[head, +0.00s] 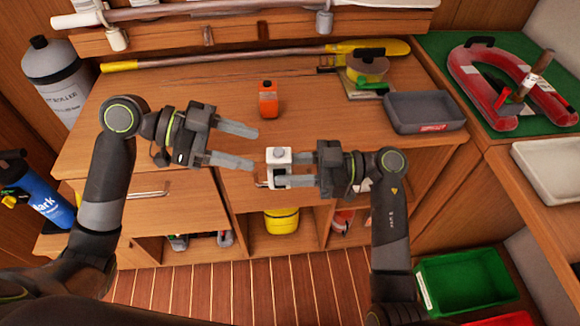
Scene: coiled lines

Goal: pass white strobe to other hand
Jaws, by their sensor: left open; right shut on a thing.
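The white strobe (278,156) is a small white block with a grey round top. My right gripper (290,169), coming in from the right, is shut on it and holds it near the front edge of the counter. My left gripper (253,148) is open and empty, its fingers pointing right towards the strobe. The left fingertips are just left of the strobe, with a small gap. The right fingers partly hide the strobe's right side.
An orange device (268,100) stands on the wooden counter (200,85) behind the grippers. A grey tray (424,112) and a yellow-bladed paddle (250,56) lie farther back. A red horseshoe-shaped float (478,90) is at right. A green crate (465,285) stands low at right.

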